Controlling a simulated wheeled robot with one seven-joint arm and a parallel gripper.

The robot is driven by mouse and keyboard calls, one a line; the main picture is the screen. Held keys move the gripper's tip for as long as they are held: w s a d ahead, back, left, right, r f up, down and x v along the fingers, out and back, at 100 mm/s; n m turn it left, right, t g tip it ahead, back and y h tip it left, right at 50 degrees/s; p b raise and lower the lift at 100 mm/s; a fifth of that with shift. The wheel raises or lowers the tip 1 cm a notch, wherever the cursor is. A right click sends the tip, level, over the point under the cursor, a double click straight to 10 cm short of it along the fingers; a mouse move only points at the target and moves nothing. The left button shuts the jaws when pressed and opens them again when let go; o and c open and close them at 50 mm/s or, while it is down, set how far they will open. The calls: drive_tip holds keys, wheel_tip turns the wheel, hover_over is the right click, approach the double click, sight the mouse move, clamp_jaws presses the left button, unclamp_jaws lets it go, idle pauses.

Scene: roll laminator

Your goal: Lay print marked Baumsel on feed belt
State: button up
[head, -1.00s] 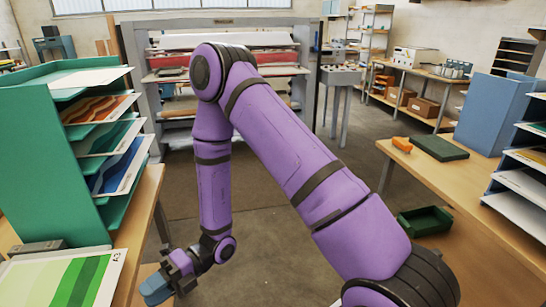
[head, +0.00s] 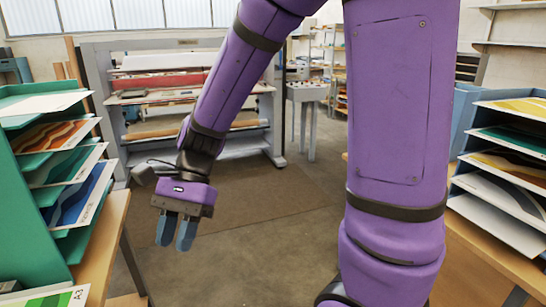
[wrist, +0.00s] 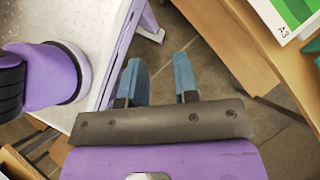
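My gripper (head: 176,236) hangs over the floor in the gap between the left and right tables, fingers apart and empty. In the wrist view my gripper (wrist: 160,80) also shows a clear gap with floor behind it. A green-striped print marked A3 (head: 50,298) lies at the lower left; the same print seems to show in the wrist view (wrist: 292,12). More prints, one brown-patterned (head: 55,135) and one blue (head: 80,197), lie in the green tray rack (head: 25,220). No Baumsel mark is readable. The roll laminator (head: 95,75) stands behind; I cannot make out its feed belt clearly.
The left table (head: 112,225) and right table (head: 480,265) border an aisle of open floor (head: 255,225). A rack with several prints (head: 512,232) stands on the right table. My own arm blocks much of the middle and right.

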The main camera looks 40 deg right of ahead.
drive_tip(key=s+d+r+n+t+h, duration=0.7)
drive_tip(key=d+r+n, duration=0.4)
drive_tip(key=d+r, duration=0.2)
drive_tip(key=s+d+t, duration=0.1)
drive_tip(key=t, duration=0.1)
drive_tip(key=shift+s+d+t, duration=0.2)
drive_tip(key=shift+d+t, duration=0.1)
drive_tip(key=shift+d, duration=0.05)
drive_tip(key=shift+a+f, duration=0.1)
drive_tip(key=shift+a, duration=0.05)
